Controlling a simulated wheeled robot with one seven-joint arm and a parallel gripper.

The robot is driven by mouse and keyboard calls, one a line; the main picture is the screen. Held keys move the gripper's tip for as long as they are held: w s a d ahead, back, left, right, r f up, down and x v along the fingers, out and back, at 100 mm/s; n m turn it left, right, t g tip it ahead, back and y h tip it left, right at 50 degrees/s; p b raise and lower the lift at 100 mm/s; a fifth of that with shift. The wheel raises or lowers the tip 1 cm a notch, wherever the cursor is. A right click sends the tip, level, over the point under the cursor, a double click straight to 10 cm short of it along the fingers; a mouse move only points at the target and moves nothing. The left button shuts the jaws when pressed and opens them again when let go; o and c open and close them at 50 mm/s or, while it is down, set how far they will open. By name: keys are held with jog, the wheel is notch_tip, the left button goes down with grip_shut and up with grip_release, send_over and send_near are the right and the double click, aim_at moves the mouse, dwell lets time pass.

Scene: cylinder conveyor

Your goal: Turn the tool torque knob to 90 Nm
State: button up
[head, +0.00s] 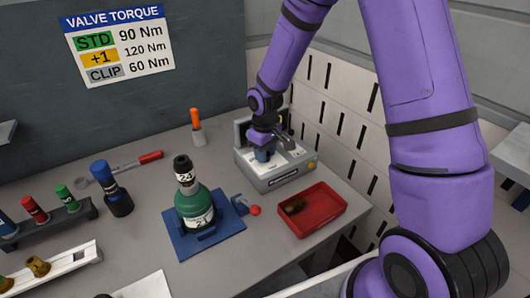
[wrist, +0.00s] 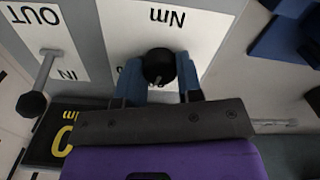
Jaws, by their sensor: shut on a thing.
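The torque knob (wrist: 158,66) is a round black knob with a pale mark, on a white panel labelled Nm, upside down in the wrist view. My gripper (wrist: 160,78) has its two blue fingers on either side of the knob and is shut on it. In the head view my gripper (head: 263,154) points down onto the grey tool box (head: 270,182), and the knob is hidden there. In the wrist view a dark display (wrist: 60,135) shows part of a yellow digit and "Nm"; the full reading is hidden.
A lever (wrist: 40,80) stands beside IN and OUT labels on the box. A red tray (head: 330,212) with a brown part lies in front. A green bottle (head: 194,208) stands on a blue mat. A wall sign (head: 118,42) reads STD 90 Nm, +1 120 Nm, CLIP 60 Nm.

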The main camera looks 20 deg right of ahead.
jog(key=shift+n, duration=1.1)
jog(key=o, duration=0.9)
notch_tip(320, 180, up, 11)
jog(key=shift+f, duration=0.1)
